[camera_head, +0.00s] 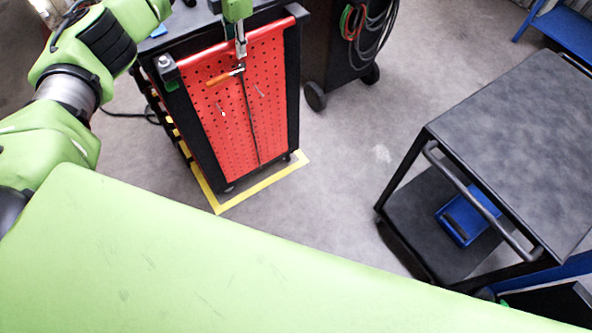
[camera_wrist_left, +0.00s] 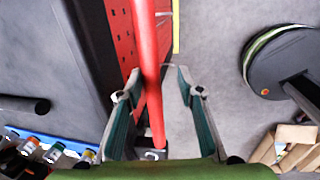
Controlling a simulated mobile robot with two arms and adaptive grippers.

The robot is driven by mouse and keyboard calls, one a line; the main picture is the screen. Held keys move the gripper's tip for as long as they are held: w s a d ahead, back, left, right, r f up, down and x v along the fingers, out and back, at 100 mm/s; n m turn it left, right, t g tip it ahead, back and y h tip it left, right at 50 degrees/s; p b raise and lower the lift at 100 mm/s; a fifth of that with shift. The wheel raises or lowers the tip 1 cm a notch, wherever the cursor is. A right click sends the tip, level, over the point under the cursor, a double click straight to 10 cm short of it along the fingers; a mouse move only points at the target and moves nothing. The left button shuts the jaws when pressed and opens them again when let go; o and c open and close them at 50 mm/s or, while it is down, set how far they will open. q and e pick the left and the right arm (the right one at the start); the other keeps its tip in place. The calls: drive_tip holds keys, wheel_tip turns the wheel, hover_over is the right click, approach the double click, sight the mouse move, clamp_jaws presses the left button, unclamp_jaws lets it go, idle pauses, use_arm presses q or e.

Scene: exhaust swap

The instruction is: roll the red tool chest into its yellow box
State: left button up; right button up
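The red tool chest (camera_head: 232,115), with a perforated red side panel and black frame, stands upright at upper left in the head view. A yellow tape outline (camera_head: 262,184) on the floor runs along its near and right-hand edges; the visible casters are inside this line. The outline's far side is hidden. My left gripper (camera_head: 240,62) is at the chest's red handle bar. In the left wrist view, the bar (camera_wrist_left: 149,70) passes between the open fingers (camera_wrist_left: 158,100), with gaps on both sides. My right gripper is not in view.
A black cart (camera_head: 520,125) with a blue bin (camera_head: 465,218) on its lower shelf stands at right. A dark wheeled unit with hanging cables (camera_head: 372,28) stands behind the chest, to the right. A cable (camera_head: 122,114) lies on the floor at left. The middle floor is clear.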

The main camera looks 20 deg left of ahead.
use_arm(q)
drive_tip(key=shift+r, duration=0.1)
wheel_tip(320, 180, up, 13)
drive_tip(key=s+d+p, duration=0.1)
drive_tip(key=d+p, duration=0.1)
drive_tip(key=p, duration=0.7)
drive_tip(key=shift+s+r+p, duration=0.2)
drive_tip(key=shift+s+p, duration=0.15)
drive_tip(key=shift+p, duration=0.05)
